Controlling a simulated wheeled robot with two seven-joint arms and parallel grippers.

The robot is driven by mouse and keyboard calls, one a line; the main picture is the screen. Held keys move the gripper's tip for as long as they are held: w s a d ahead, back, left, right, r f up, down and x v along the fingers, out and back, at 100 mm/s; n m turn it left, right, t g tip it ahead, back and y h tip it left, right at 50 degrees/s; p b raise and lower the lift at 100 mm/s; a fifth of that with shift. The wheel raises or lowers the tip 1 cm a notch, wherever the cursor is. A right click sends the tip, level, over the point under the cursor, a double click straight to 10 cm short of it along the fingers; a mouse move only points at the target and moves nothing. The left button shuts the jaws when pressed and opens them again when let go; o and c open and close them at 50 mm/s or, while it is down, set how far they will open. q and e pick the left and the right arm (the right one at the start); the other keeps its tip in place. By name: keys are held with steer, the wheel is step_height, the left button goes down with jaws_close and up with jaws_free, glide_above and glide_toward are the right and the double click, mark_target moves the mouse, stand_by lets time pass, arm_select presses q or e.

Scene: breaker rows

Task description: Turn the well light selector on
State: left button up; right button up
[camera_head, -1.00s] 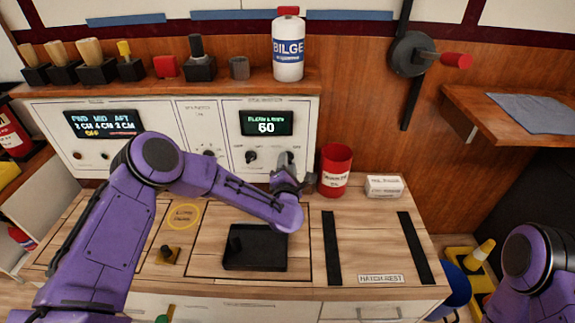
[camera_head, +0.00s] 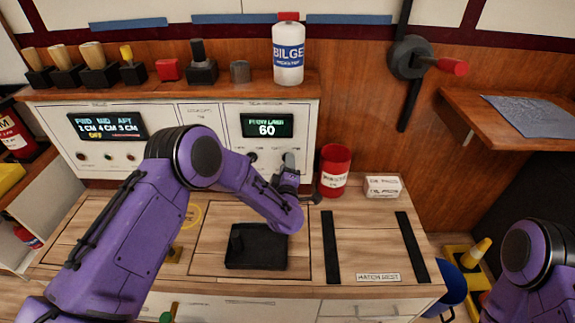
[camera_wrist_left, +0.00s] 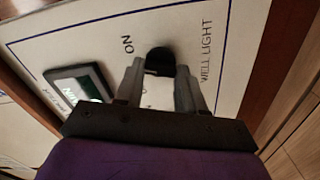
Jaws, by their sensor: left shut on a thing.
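The well light selector is a small black knob (camera_wrist_left: 158,56) on the white panel (camera_wrist_left: 228,78). In the left wrist view it sits between the "ON" label and the "WELL LIGHT" label. My left gripper (camera_wrist_left: 160,75) is shut on this knob, with one grey fingertip on each side. In the head view my left gripper (camera_head: 288,165) is at the right part of the panel, below the display that reads 60. It hides the knob there. Which way the knob points I cannot tell. My right gripper is out of view; only part of that arm shows.
A black tray (camera_head: 258,258) lies on the counter beneath my left forearm. A bilge bottle (camera_head: 288,55) stands on the shelf above. The counter right of the tray is mostly clear.

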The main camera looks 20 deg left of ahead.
arm_select(q)
steer(key=shift+d+m+p, duration=0.1)
steer(key=shift+m+p, duration=0.25)
steer(key=shift+m, duration=1.55)
steer(key=shift+f, duration=0.1)
steer(key=o, duration=1)
steer(key=shift+o, duration=0.2)
steer(key=v, duration=1)
steer(key=shift+s+p, duration=0.3)
steer(key=shift+p, duration=0.15)
